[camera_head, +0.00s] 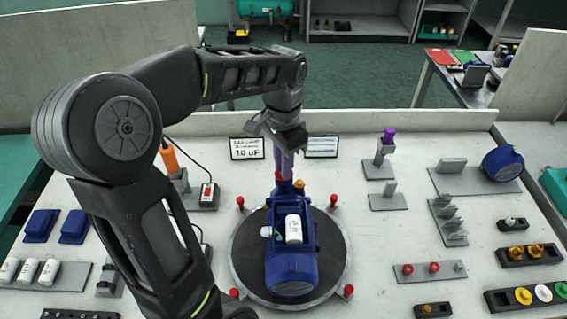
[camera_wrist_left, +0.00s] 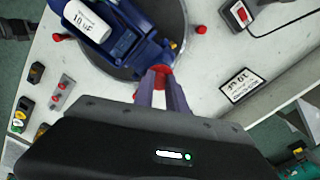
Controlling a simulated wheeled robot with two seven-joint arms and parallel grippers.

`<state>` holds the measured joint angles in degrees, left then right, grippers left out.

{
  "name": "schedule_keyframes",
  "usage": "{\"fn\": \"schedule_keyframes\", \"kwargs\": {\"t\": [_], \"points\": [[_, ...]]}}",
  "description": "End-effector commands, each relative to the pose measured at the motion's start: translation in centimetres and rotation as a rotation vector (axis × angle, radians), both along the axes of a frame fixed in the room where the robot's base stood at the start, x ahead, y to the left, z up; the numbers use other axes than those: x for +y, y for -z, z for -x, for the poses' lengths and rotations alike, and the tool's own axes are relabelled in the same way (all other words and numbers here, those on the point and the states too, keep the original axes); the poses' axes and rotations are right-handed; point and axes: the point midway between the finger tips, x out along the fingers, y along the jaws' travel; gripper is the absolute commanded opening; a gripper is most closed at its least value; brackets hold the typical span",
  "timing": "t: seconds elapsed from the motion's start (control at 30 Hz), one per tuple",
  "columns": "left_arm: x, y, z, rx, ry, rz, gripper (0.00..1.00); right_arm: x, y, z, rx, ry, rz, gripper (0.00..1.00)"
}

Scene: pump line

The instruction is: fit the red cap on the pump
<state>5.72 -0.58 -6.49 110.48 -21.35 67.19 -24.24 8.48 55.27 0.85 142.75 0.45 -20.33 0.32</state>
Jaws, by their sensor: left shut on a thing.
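The blue pump (camera_head: 291,272) lies on a round dark turntable (camera_head: 248,262), with a white capacitor (camera_head: 293,229) on top. It also shows in the left wrist view (camera_wrist_left: 122,22). My left gripper (camera_head: 284,176) points down at the pump's far end, its purple fingers shut on a red cap (camera_wrist_left: 159,71). The cap is right at the pump's end. I cannot tell whether it touches or sits on the pump, as the fingers partly hide it. A brass fitting (camera_head: 299,184) shows just beside the fingers. My right gripper is not in view.
A grey rack (camera_head: 420,278) at right holds two red caps and one bare post. Red-topped pegs (camera_head: 334,200) ring the turntable. Signs (camera_head: 247,148) stand behind it. An orange-handled tool (camera_head: 169,156) is at left, colored caps (camera_head: 523,296) at lower right.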

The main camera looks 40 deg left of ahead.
Motion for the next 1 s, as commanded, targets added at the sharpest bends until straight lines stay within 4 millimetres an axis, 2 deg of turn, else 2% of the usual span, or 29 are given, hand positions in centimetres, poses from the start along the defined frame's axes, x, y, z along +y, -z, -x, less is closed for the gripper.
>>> {"fn": "schedule_keyframes", "kwargs": {"t": [0.6,0.63,0.9,1.0], "points": [[0.00,0.95,0.01,0.000,0.000,0.000,0.00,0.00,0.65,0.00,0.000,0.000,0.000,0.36],[0.00,0.90,0.00,0.000,0.000,0.000,0.18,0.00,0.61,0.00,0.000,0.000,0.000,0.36],[0.00,0.86,0.00,0.000,0.000,0.000,0.40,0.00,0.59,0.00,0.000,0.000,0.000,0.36],[0.00,0.86,0.00,0.000,0.000,0.000,0.42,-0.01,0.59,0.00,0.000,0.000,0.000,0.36]]}}
